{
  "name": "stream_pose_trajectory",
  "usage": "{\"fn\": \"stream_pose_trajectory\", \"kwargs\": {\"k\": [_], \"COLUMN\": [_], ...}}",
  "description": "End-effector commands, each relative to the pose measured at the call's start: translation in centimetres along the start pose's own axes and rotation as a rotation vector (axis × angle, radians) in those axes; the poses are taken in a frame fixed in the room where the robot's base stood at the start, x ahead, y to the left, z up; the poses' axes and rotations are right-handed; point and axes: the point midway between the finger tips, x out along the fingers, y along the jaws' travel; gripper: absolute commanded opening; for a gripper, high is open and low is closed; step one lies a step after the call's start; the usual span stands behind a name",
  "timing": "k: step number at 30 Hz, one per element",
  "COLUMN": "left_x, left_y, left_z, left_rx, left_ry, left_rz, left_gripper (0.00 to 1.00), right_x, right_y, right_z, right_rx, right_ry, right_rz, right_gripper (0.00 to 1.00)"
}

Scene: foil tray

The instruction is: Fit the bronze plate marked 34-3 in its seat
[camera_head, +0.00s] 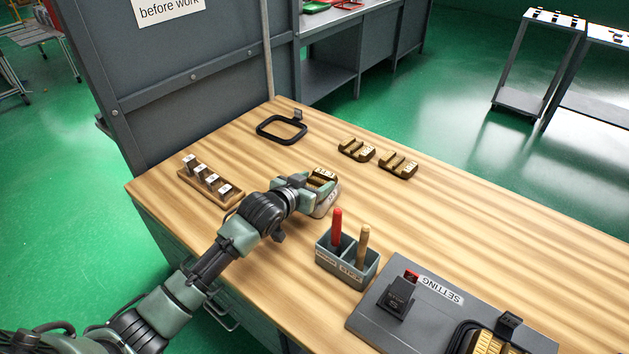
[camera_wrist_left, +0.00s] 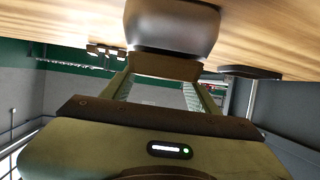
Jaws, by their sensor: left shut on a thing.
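A bronze plate (camera_head: 323,174) with raised characters sits at the top of a rounded grey block (camera_head: 327,204) on the wooden table; its number is too small to read surely. My left gripper (camera_head: 312,182) is shut on the bronze plate. In the left wrist view the bronze plate (camera_wrist_left: 165,66) shows between the fingers, against the grey block (camera_wrist_left: 170,27); I cannot tell whether it is seated there or lifted slightly. A black frame holding bronze pieces (camera_head: 488,342) is at the bottom right, partly cut off. My right gripper is out of view.
A grey holder (camera_head: 346,264) with a red and a wooden handle stands close right of my gripper. A wooden rack (camera_head: 211,186) with several tagged pieces is at left. A black square frame (camera_head: 281,129) lies at the back. A grey SETTING board (camera_head: 375,315) lies front right.

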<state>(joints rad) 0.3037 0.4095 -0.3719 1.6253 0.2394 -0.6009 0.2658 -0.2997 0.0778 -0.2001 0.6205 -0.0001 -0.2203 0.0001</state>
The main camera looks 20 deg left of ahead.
Motion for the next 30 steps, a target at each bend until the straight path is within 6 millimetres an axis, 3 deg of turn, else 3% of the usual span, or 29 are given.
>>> {"fn": "stream_pose_trajectory", "kwargs": {"k": [29, 30], "left_x": [0.1, 0.1], "left_y": [0.0, -0.01], "left_z": [-0.02, -0.01], "left_rx": [0.001, 0.001], "left_ry": [0.007, 0.007], "left_rz": [0.0, 0.0], "left_gripper": [0.0, 0.68], "right_x": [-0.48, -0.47], "right_y": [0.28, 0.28], "right_z": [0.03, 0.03], "right_rx": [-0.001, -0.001], "right_ry": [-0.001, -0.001], "right_rz": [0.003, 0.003], "right_gripper": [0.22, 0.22]}}
